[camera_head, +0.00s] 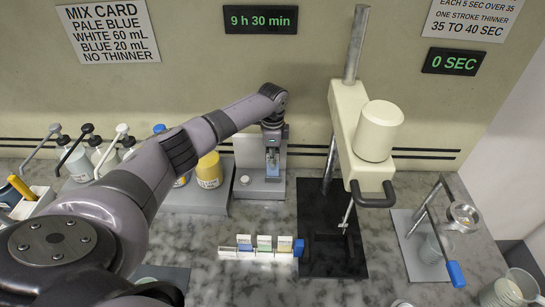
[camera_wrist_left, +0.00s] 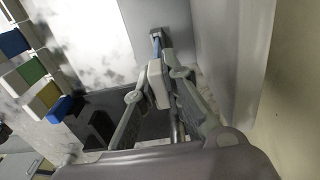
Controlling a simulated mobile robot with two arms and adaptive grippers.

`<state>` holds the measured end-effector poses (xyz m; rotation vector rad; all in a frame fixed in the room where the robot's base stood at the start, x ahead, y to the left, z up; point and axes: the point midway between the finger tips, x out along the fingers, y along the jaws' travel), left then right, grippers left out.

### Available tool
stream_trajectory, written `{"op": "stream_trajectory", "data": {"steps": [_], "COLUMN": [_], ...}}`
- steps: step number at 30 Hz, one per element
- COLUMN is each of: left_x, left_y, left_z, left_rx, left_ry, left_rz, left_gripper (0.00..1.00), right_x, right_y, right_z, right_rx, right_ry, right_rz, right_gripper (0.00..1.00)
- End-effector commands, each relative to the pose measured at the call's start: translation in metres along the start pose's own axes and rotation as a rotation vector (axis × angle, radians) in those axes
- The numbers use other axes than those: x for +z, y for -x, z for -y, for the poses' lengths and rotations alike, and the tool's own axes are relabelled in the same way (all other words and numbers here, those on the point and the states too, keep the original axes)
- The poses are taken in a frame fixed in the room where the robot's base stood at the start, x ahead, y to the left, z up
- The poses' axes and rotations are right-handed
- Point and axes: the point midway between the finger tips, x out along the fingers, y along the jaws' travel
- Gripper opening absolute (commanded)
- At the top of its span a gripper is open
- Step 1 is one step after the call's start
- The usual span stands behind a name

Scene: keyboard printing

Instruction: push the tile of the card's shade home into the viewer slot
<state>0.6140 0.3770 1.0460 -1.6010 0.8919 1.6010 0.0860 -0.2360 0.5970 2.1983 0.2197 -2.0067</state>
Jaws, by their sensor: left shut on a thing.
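The mix card (camera_head: 108,30) on the back wall reads pale blue. My left gripper (camera_head: 272,150) is over the grey viewer (camera_head: 276,187) at the back of the bench. It is shut on a tile with a pale blue face (camera_head: 272,160) and a whitish part. In the left wrist view, the whitish part of the tile (camera_wrist_left: 158,84) sits between the fingers (camera_wrist_left: 160,95). Its blue end points at the viewer; I cannot tell how deep it sits, as the slot is largely hidden. My right gripper is in neither view.
A rack (camera_head: 228,252) of blue, green and yellow tiles, with a blue block (camera_head: 299,247) at its end, lies in front. A stirrer stand (camera_head: 352,130) on a black base is to the right. Pump bottles (camera_head: 77,163) and a yellow jar (camera_head: 209,170) stand left.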

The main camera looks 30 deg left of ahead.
Motion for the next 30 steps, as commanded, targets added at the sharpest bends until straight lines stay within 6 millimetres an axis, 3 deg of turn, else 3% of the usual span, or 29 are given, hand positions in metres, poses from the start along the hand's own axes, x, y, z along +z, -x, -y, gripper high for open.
{"op": "stream_trajectory", "data": {"steps": [17, 18, 28, 30], "left_x": [0.000, 0.000, 0.000, 0.000], "left_y": [-0.022, -0.022, -0.021, -0.021], "left_z": [-0.001, -0.001, 0.000, 0.000], "left_rx": [0.001, 0.001, 0.001, 0.001], "left_ry": [0.000, -0.001, 0.000, 0.000], "left_rz": [0.000, 0.000, 0.000, 0.000], "left_gripper": [0.00, 0.11, 0.33, 0.33], "right_x": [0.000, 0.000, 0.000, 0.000], "right_y": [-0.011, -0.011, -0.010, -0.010], "right_z": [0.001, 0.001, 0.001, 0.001], "right_rx": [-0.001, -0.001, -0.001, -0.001], "right_ry": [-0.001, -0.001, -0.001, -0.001], "right_rz": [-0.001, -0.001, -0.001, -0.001], "right_gripper": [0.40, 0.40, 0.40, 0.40]}}
